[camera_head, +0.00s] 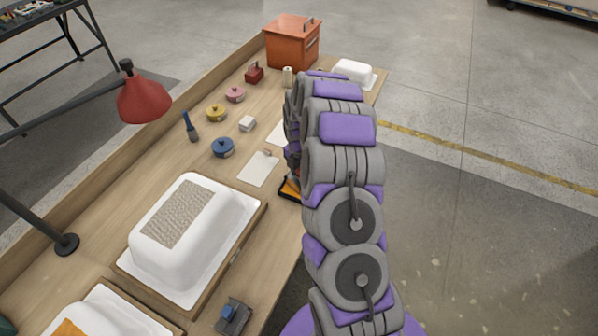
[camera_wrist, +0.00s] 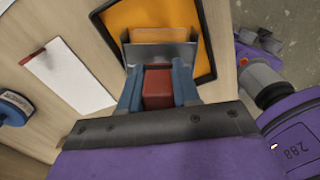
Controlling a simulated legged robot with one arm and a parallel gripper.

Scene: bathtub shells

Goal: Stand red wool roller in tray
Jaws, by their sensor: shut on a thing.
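My gripper (camera_wrist: 158,76) has blue fingers and is shut on the red block-like handle of the red wool roller (camera_wrist: 158,88) in the wrist view. A grey metal frame (camera_wrist: 160,52) with a pale orange piece inside lies just beyond the handle and appears to be part of the roller. The roller is over the tray (camera_wrist: 209,40), which has an orange floor and a black rim. I cannot tell whether the roller touches the tray floor. In the head view my arm hides the gripper and roller; only a corner of the tray (camera_head: 289,189) shows.
A white sheet (camera_wrist: 70,75) lies left of the tray, near a blue round tin (camera_head: 223,147). Yellow (camera_head: 216,112) and pink (camera_head: 235,94) tins, a small red object (camera_head: 254,73) and an orange box (camera_head: 292,42) stand farther back. A white tub shell (camera_head: 190,235) is nearer, with a red lamp (camera_head: 143,98) at left.

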